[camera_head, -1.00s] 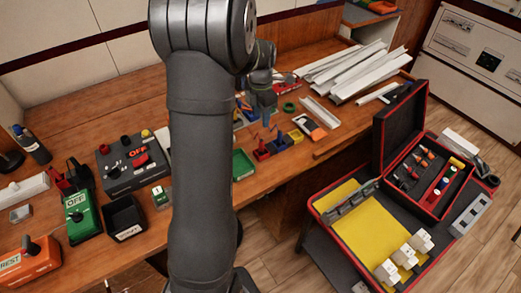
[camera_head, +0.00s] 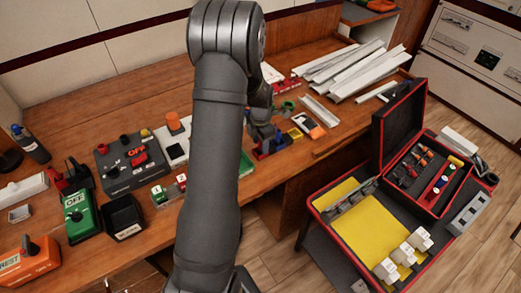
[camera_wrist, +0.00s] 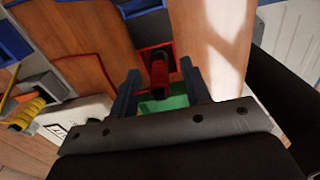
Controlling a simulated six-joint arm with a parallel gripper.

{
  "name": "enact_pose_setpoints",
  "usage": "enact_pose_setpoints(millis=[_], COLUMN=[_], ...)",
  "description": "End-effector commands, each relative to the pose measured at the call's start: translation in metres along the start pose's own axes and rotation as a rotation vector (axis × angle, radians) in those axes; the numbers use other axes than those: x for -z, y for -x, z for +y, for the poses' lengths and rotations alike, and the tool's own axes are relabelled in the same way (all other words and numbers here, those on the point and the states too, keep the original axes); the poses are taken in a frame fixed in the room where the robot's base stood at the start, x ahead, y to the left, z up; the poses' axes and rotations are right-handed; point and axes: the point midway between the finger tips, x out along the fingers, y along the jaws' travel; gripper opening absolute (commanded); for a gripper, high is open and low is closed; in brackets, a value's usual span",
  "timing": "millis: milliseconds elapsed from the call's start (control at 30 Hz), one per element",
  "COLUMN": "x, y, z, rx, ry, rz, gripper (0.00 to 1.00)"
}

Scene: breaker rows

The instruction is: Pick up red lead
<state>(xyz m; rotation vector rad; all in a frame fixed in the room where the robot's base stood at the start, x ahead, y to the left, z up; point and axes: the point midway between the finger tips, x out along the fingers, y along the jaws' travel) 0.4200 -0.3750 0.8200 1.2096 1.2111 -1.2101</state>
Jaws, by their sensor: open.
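A red piece (camera_wrist: 159,76), which looks like the red lead, stands in a red holder (camera_wrist: 150,52) in the wrist view. My gripper (camera_wrist: 160,68) is open, with one finger on each side of the red piece. I cannot tell whether either finger touches it. In the head view my gripper (camera_head: 266,146) is low over the small coloured holders on the bench, just right of my arm. The red holder is mostly hidden there by my gripper and arm.
A green tray (camera_wrist: 170,103) lies close by the red holder. A yellow holder (camera_head: 295,134) and an orange-and-white device (camera_head: 308,125) stand to the right. White trunking (camera_head: 350,70) lies behind. An open red-edged case (camera_head: 345,205) is at the right.

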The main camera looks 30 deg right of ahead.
Motion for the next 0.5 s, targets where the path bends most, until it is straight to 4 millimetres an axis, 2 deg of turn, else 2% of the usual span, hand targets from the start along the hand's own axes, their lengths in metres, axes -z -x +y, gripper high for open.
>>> enact_pose_setpoints(millis=[233, 433, 467, 500], x=[-0.0001, -0.0001, -0.0001, -0.0001], y=[-0.0036, -0.0035, -0.0035, -0.0034], z=[0.0004, 0.0004, 0.0004, 0.0004], rx=[-0.001, -0.001, -0.001, -0.001], ry=[0.0, 0.0, 0.0, 0.0], rz=[-0.001, -0.001, -0.001, -0.001], gripper=[0.44, 0.04, 0.0, 0.0])
